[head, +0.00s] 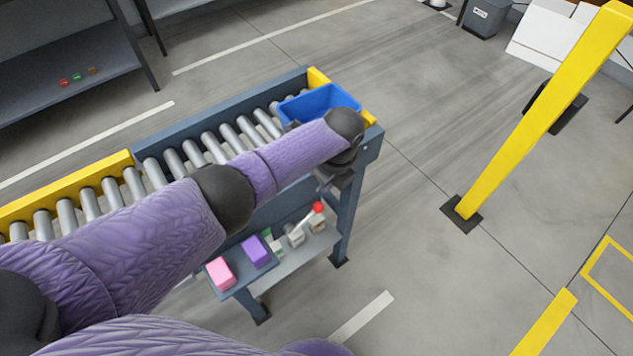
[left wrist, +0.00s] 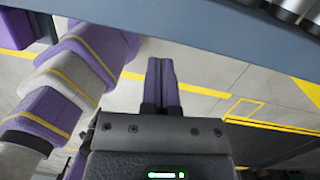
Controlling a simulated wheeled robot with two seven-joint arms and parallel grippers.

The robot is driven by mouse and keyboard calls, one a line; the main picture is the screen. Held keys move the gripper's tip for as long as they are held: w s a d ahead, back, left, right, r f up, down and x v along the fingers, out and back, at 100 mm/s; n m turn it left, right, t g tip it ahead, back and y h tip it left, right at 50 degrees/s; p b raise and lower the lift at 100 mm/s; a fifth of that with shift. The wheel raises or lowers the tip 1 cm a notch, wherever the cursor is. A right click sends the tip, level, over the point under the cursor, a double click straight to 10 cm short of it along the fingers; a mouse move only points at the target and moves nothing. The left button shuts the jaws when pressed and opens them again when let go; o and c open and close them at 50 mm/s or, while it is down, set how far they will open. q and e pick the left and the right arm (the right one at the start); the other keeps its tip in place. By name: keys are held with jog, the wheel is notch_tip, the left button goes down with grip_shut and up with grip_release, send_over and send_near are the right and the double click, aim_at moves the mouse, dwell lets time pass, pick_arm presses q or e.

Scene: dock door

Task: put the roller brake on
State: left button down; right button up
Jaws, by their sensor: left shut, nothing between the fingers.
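A pale lever with a red knob (head: 318,207), which looks like the roller brake, is tilted up to the right above the small lower shelf of the roller conveyor (head: 365,143). My left gripper (head: 324,186) is just above the red knob in the head view, pointing down beside the conveyor's near side; its tips are partly hidden by the wrist. In the left wrist view its fingers (left wrist: 162,82) are together and empty. The lever cannot be made out there. I cannot tell whether the gripper touches the knob. My right gripper is not in view.
A blue bin (head: 335,97) stands on the rollers at the conveyor's far right end. A pink block (head: 220,273) and a purple block (head: 258,251) are on the lower shelf. A yellow post (head: 530,125) stands to the right, with open floor between.

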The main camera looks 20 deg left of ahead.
pick_arm(q)
notch_tip(320, 180, up, 7)
jog(key=w+d+p, duration=0.1)
jog(key=d, duration=0.1)
jog(key=shift+p, duration=0.35)
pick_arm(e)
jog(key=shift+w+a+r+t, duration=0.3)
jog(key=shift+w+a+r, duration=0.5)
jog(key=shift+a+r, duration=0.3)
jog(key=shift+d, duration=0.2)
